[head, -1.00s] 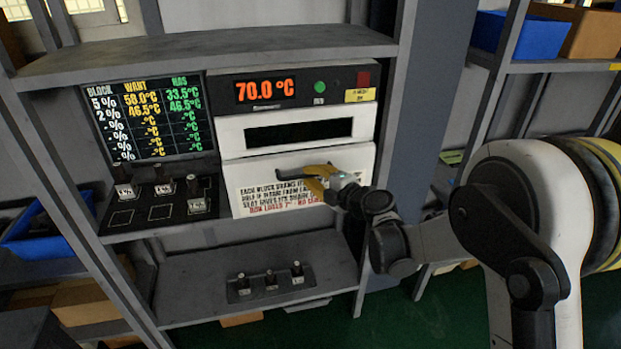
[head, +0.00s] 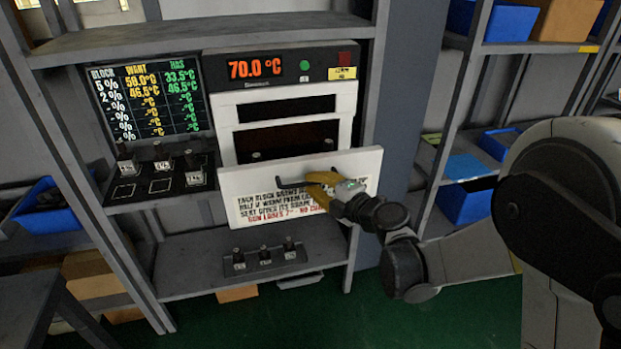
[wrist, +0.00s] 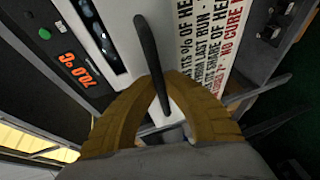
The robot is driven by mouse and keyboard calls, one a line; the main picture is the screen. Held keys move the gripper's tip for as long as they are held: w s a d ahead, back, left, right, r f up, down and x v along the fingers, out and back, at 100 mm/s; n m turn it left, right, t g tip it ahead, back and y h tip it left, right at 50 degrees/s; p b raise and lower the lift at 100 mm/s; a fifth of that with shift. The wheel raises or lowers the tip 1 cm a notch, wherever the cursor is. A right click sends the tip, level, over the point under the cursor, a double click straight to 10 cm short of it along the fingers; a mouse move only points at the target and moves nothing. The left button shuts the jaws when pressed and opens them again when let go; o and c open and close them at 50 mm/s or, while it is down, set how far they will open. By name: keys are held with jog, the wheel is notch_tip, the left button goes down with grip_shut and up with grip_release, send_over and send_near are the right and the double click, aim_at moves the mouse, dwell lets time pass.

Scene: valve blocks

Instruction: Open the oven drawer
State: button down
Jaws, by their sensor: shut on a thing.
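The oven (head: 228,100) is a white and dark unit on the shelf, with a display reading 70.0 °C. Its white drawer front (head: 235,199), with printed text, stands out from the body, and a dark opening (head: 290,140) shows behind and above it. My gripper (head: 318,184) has its yellow fingers shut on the dark bar handle (head: 292,181) of the drawer. In the wrist view the handle (wrist: 147,50) runs between the two yellow fingers (wrist: 160,98). The drawer's inside is mostly hidden by its front.
A board (head: 155,101) lists block temperatures. Several small labelled blocks stand on a dark panel (head: 160,187) at left, and 3 more on a plate (head: 265,256) on the lower shelf. A grey post (head: 385,120) stands at right. Green floor (head: 240,325) is open in front.

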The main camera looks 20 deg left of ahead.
jog(key=shift+s, duration=0.1)
jog(key=c, duration=1.5)
grip_release()
jog(key=shift+o, duration=0.2)
jog(key=shift+d, duration=0.1)
jog(key=v, duration=1.2)
